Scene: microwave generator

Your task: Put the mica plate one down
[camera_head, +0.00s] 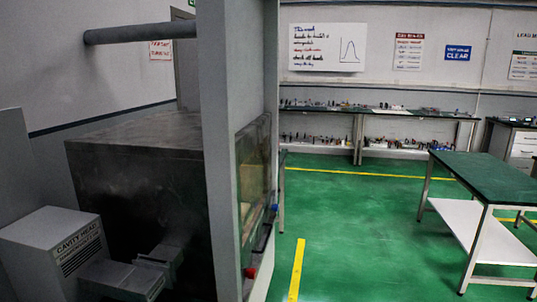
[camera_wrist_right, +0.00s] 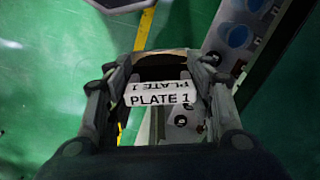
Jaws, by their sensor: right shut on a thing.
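The mica plate one (camera_wrist_right: 160,98) shows in the right wrist view as a piece with a white tab reading "PLATE 1", with the same words upside down just above. My right gripper (camera_wrist_right: 160,82) is shut on it, one dark finger on each side. The plate is held above the floor; how much of it lies beyond the fingers is hard to tell. Neither gripper shows in the head view, and my left gripper is in no view.
In the right wrist view, a grey panel with blue knobs (camera_wrist_right: 235,35) is close at the right. The head view shows a grey "CAVITY HEAD" box (camera_head: 50,240), a dark cabinet (camera_head: 135,190), a green-topped table (camera_head: 490,175) at right and a long back bench (camera_head: 380,112). Green floor between is clear.

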